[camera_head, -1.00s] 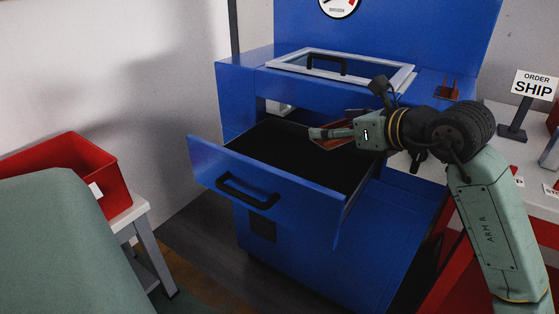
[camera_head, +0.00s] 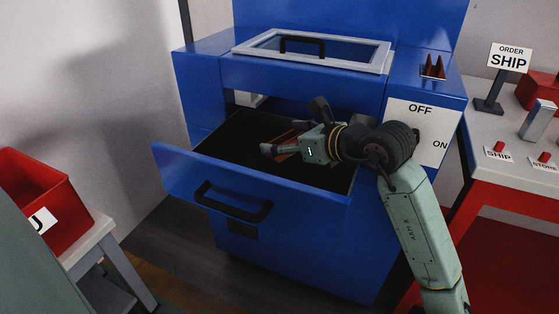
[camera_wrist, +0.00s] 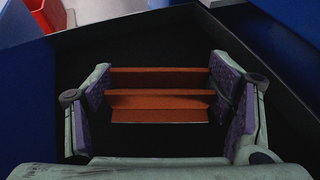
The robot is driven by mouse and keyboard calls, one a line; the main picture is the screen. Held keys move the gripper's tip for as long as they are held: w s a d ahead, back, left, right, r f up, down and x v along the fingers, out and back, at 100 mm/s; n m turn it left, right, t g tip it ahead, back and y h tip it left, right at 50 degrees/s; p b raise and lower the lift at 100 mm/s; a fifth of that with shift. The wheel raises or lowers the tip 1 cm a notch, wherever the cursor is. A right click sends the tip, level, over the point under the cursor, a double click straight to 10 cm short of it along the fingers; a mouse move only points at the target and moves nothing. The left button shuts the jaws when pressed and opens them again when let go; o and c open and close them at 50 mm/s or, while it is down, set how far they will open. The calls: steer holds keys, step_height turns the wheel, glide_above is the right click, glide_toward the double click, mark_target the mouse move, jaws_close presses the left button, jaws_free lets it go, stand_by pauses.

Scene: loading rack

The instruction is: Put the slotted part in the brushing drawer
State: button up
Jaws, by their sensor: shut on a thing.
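The slotted part (camera_wrist: 160,98) is reddish-brown with parallel ridges. In the wrist view my gripper (camera_wrist: 165,95) is shut on it, with a purple-padded finger at each end. In the head view my gripper (camera_head: 272,150) is over the open brushing drawer (camera_head: 250,190), and a little of the slotted part (camera_head: 290,136) shows behind the fingers. The drawer is pulled out of the blue machine and has a dark inside. The wrist view shows its dark floor below the part. I cannot tell whether the part touches the floor.
The blue machine (camera_head: 300,88) has a framed window lid and an OFF/ON panel (camera_head: 420,128). A red bin (camera_head: 40,195) stands on a stand at the left. A table (camera_head: 500,140) with SHIP and STORE labels is at the right.

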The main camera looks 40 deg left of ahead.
mark_target(285, 172)
steer(key=shift+f+p, duration=0.3)
steer(key=shift+f, duration=2.7)
steer(key=shift+f+b, duration=0.25)
steer(key=shift+b, duration=0.05)
steer(key=o, duration=1.3)
steer(key=shift+r, duration=0.1)
steer(key=shift+r+p, duration=0.3)
steer(key=shift+p, duration=0.15)
steer(key=b+v, duration=0.1)
steer(key=v, duration=0.2)
steer(key=b+v, duration=0.1)
steer(key=v, duration=0.3)
steer(key=b+v, duration=0.1)
steer(key=v, duration=0.2)
steer(key=shift+s+d+f+b, duration=0.1)
steer(key=shift+d+b, duration=0.2)
steer(key=shift+d, duration=0.15)
steer(key=shift+s+d+r, duration=0.1)
steer(key=shift+d+r, duration=0.2)
steer(key=shift+d, duration=0.2)
